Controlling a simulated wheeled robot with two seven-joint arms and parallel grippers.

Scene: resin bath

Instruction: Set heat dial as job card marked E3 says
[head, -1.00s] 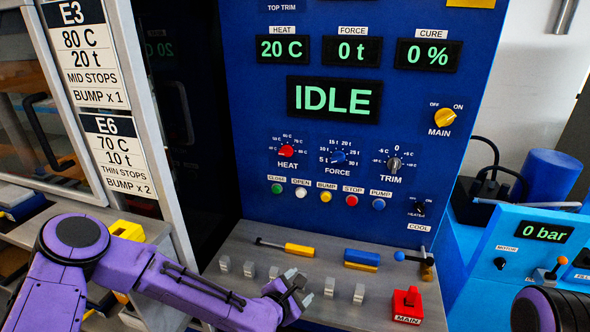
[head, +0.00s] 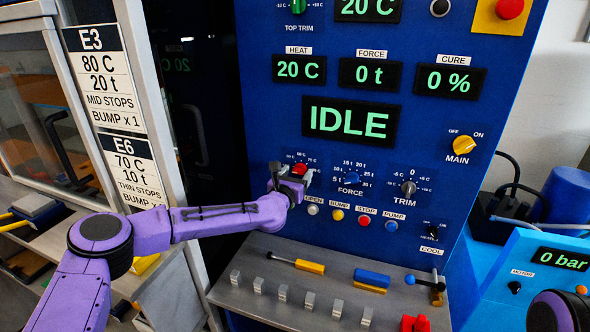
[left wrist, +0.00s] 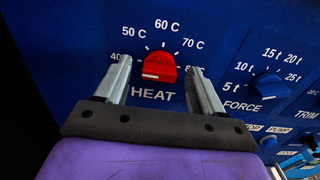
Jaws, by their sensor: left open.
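The job card marked E3 (head: 99,78) hangs at upper left and reads 80 C, 20 t, MID STOPS, BUMP x 1. The red heat dial (head: 300,169) is on the blue panel, partly hidden by my left gripper (head: 291,176). In the left wrist view the dial (left wrist: 160,66) stands between the open fingers of my left gripper (left wrist: 160,70), apart from both. Its white mark is low on the knob; the setting is unclear. Scale labels 50 C, 60 C and 70 C show; the right finger covers most of 80 C. The heat display (head: 299,71) reads 20 C.
The blue force dial (head: 352,179) and the trim dial (head: 408,188) lie right of the heat dial. A row of push buttons, including the red stop button (head: 363,220), sits just below. A grey shelf (head: 240,262) with several levers juts out under the panel.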

